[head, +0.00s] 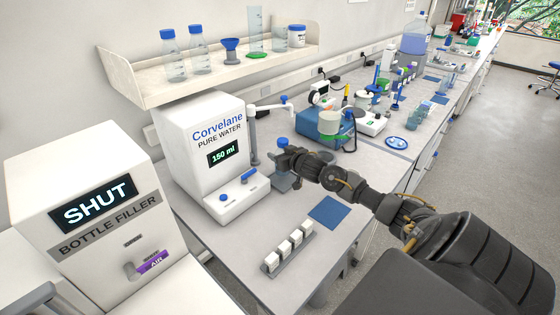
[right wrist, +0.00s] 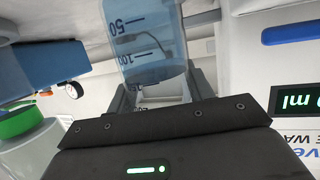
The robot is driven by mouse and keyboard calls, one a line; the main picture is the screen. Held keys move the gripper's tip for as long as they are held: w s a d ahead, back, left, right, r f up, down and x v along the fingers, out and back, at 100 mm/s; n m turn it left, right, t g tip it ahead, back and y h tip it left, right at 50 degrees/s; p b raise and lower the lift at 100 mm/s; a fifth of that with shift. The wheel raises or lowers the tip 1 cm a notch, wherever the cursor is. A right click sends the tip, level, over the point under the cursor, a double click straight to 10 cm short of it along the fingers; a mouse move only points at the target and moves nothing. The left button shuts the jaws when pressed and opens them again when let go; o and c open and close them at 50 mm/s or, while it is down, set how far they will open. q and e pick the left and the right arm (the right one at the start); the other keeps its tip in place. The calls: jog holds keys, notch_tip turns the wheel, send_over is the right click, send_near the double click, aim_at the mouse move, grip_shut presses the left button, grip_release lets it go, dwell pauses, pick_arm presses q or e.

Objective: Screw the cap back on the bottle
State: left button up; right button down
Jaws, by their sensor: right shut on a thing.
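My right gripper (head: 288,160) reaches in from the right, in front of the pure water dispenser. It is shut on a clear bottle (right wrist: 145,45) with dark volume marks, which fills the space between the fingers in the right wrist view. In the head view the gripper mostly hides the bottle. A blue cap-like top (head: 283,143) shows just above the gripper; whether it sits on the held bottle I cannot tell. My left gripper is not in view.
The pure water dispenser (head: 190,130) reads 150 ml. The bottle filler (head: 85,190) reads SHUT. A rack of white blocks (head: 288,250) and a blue mat (head: 329,210) lie at the front. A blue device (head: 335,130) stands behind my gripper. A shelf (head: 150,95) holds blue-capped bottles.

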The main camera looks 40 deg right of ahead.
notch_tip(320, 180, down, 3)
jog(key=shift+r, duration=0.1)
dwell(0.3)
jog(key=c, duration=0.6)
grip_release()
jog(key=shift+f, duration=0.25)
